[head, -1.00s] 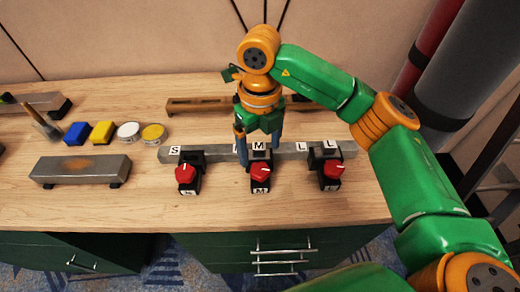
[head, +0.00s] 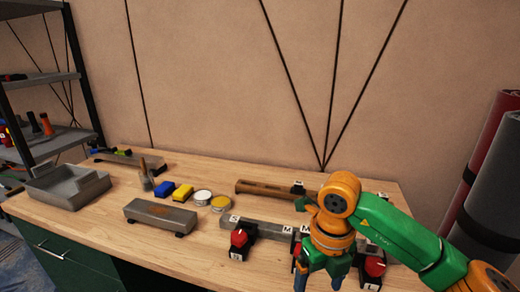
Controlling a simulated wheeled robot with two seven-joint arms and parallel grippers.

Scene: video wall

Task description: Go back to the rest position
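My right gripper (head: 318,281) points down in front of the labelled grey bar (head: 268,229), low in the head view. Its two blue fingers are apart, with nothing seen held between them; their tips lie near the lower picture edge. A black clamp with a red knob (head: 239,238) stands at the bar's left end. Another red-knobbed clamp (head: 374,267) shows partly to the right of the gripper. The middle of the bar and anything there is hidden behind the gripper. My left gripper is not in view.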

